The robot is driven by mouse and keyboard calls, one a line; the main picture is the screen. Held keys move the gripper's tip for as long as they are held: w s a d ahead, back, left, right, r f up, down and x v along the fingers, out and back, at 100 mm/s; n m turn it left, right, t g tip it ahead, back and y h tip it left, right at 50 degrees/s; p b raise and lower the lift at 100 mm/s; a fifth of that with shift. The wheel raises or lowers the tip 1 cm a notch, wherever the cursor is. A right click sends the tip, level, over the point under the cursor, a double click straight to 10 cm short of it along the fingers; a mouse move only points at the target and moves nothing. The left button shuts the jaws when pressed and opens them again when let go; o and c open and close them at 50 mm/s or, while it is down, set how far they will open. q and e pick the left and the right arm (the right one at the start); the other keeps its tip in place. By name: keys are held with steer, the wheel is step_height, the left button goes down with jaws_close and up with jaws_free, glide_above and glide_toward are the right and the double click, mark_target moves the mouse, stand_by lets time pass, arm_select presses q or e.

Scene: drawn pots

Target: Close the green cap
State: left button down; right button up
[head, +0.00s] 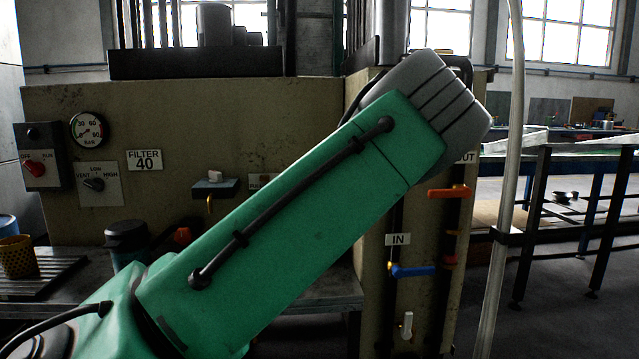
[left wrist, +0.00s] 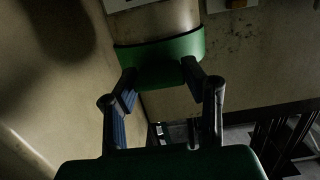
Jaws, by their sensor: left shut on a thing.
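The green cap (left wrist: 160,58) shows in the left wrist view as a curved green band at the top middle, against a tan surface. My left gripper (left wrist: 160,74) is shut on its lower part, with one dark finger at each side. In the head view my green left arm crosses the middle from lower left to upper right. The cap and the left fingertips cannot be made out there. My right gripper is in neither view.
A tan machine panel (head: 60,110) stands behind my arm, with a gauge (head: 88,130) and switches. An orange lever (head: 448,192) and a blue lever (head: 412,270) stick out at its right. A pale vertical pipe (head: 507,150) stands right of the arm.

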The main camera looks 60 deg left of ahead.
arm_select(q)
steer(key=shift+d+f, duration=0.1)
steer(key=shift+f, duration=0.4)
steer(key=c, duration=1)
jaws_free()
steer(key=shift+w, duration=0.1)
steer(key=shift+o, duration=0.2)
steer(key=shift+w+a+f, duration=0.15)
steer(key=shift+a+f, duration=0.05)
steer(key=shift+a, duration=0.2)
steer(key=shift+r, duration=0.1)
steer(key=v, duration=0.7)
steer(key=shift+d, duration=0.2)
